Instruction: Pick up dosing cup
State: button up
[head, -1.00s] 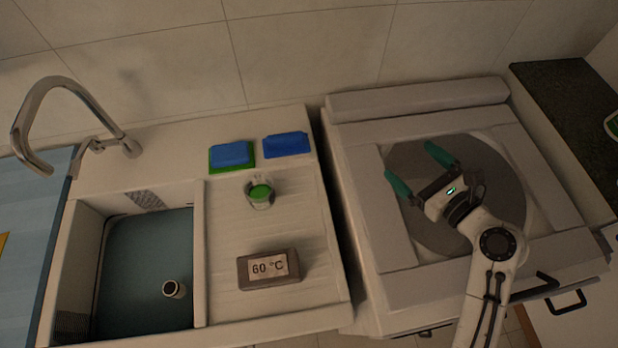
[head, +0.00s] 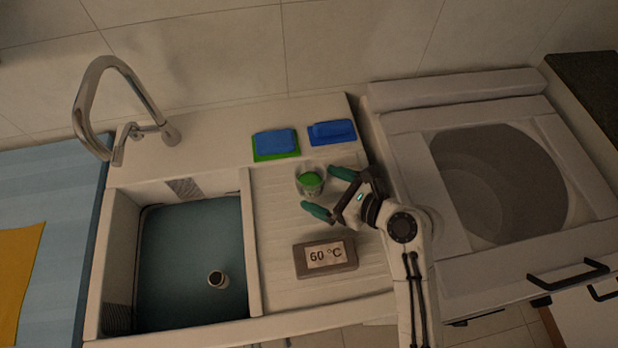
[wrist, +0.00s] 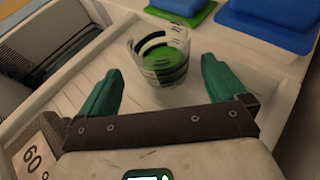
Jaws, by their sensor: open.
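The dosing cup (head: 309,182) is a small clear cup with green in it and dark markings on its side. It stands upright on the ribbed drainboard (head: 275,225) to the right of the sink. My gripper (head: 324,193), with green fingers, is open close to the cup's right and front side. In the wrist view the cup (wrist: 160,55) stands ahead of the gripper (wrist: 160,78), roughly in line with the gap between the two fingertips. Nothing is held.
Blue and green sponges (head: 275,143) and a blue sponge (head: 332,132) lie behind the cup. A 60 °C display block (head: 325,257) stands in front. The sink (head: 190,275), holding a small cylinder (head: 218,279), is left, under a tap (head: 85,110).

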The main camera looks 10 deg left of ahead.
aim_at(310, 181)
jog(key=shift+w+p+x, duration=0.2)
jog(key=shift+p+x, duration=0.1)
jog(key=shift+x, duration=2.1)
jog(key=shift+d+r, duration=0.1)
jog(key=shift+c, duration=0.3)
jog(key=c, duration=1)
jog(key=shift+c, duration=0.4)
jog(key=shift+r, duration=0.1)
